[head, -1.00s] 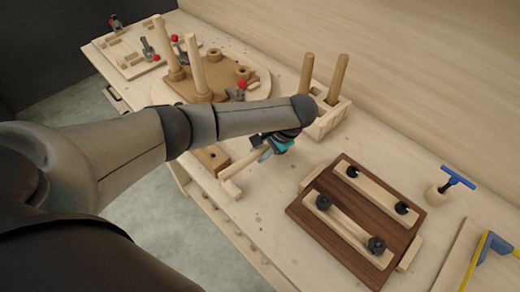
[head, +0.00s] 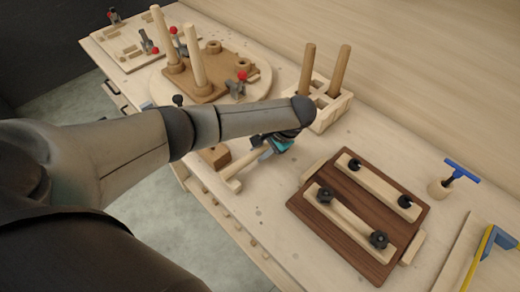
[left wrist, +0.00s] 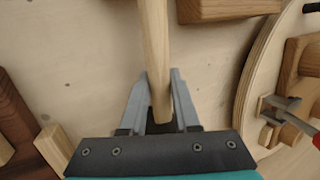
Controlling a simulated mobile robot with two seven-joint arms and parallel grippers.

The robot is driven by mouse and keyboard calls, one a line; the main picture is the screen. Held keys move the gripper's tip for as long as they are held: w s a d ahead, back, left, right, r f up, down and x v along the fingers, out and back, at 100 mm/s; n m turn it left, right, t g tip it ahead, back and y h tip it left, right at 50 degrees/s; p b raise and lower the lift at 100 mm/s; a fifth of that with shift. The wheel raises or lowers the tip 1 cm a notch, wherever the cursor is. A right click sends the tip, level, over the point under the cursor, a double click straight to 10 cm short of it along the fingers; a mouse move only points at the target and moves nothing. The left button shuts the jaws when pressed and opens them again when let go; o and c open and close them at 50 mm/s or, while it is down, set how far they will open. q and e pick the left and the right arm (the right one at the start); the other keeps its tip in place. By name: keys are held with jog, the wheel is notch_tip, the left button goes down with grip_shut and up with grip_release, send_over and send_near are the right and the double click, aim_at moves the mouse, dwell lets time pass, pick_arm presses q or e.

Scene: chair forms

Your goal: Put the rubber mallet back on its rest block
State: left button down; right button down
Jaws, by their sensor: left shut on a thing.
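My left gripper (head: 272,150) is over the near part of the workbench, partly hidden by my own forearm. It is shut on a pale wooden handle (head: 245,162), which I take to be the mallet's. In the left wrist view the fingers (left wrist: 158,95) close on both sides of the handle (left wrist: 154,45), which runs up out of the picture. In the head view the handle slants down left to a pale block (head: 234,186); I cannot tell whether they touch. No dark rubber head shows clearly. A brown block (head: 213,155) lies left of the handle, partly behind my arm; I cannot tell which block is the rest.
A dark board with clamped bars (head: 350,235) lies to the right. A two-peg holder (head: 330,112) stands behind the gripper. A round board (head: 257,82) with dowels and clamps is at back left. A blue-handled tool (head: 462,172) stands at far right. Bare bench lies before the dark board.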

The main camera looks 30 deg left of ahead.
pick_arm(q)
jog(key=c, duration=0.6)
grip_release()
jog(key=shift+o, duration=0.2)
jog(key=shift+r, duration=0.1)
jog(key=p+v, duration=0.3)
jog(key=v, duration=1.2)
